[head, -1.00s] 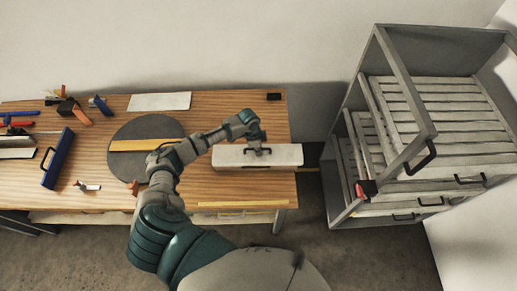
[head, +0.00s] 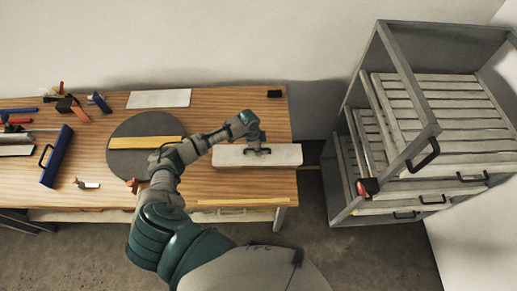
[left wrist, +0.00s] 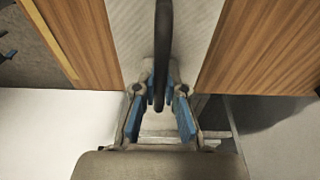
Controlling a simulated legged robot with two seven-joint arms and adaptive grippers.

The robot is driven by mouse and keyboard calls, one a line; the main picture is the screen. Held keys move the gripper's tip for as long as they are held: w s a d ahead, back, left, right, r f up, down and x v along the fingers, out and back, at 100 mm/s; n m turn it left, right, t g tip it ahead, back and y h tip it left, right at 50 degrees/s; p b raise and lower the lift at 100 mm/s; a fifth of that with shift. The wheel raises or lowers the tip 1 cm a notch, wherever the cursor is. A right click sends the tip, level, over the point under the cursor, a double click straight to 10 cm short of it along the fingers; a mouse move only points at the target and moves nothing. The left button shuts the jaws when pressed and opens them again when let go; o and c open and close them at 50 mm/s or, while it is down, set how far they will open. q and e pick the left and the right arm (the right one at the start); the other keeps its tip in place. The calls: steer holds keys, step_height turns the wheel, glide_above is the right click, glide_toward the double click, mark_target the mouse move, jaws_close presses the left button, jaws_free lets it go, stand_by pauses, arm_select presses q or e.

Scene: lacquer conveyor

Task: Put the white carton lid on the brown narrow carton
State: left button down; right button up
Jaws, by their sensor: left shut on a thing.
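The white carton lid (head: 228,155) is a long pale block with a black handle, at the right end of the wooden table, its right end reaching past the table's edge. My left gripper (head: 258,150) is shut on that handle. In the left wrist view, the blue-padded fingers of my left gripper (left wrist: 158,115) stand on either side of the black handle (left wrist: 162,50), above the pale lid top (left wrist: 135,30). A narrow tan-brown piece (head: 145,143) lies on a dark round plate; I cannot tell whether it is the brown narrow carton. My right gripper is out of view.
The dark round plate (head: 125,165) is left of the lid. A flat white panel (head: 160,98), a blue handled tool (head: 55,158) and several small tools lie on the wooden table (head: 225,103). A grey slatted rack (head: 437,95) stands to the right.

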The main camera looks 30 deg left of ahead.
arm_select(q)
steer(key=shift+f, duration=0.35)
steer(key=shift+a+f+b, duration=0.2)
steer(key=shift+f+b, duration=0.1)
steer(key=shift+f, duration=0.1)
steer(key=c, duration=1.2)
jaws_free()
steer(key=shift+d, duration=0.1)
steer(key=shift+r, duration=0.15)
steer(key=r, duration=0.3)
steer(key=a+r, duration=0.1)
steer(key=r, duration=0.3)
steer(key=a+r, duration=0.1)
steer(key=r, duration=0.3)
steer(key=shift+s+r, duration=0.2)
steer(key=shift+s, duration=0.2)
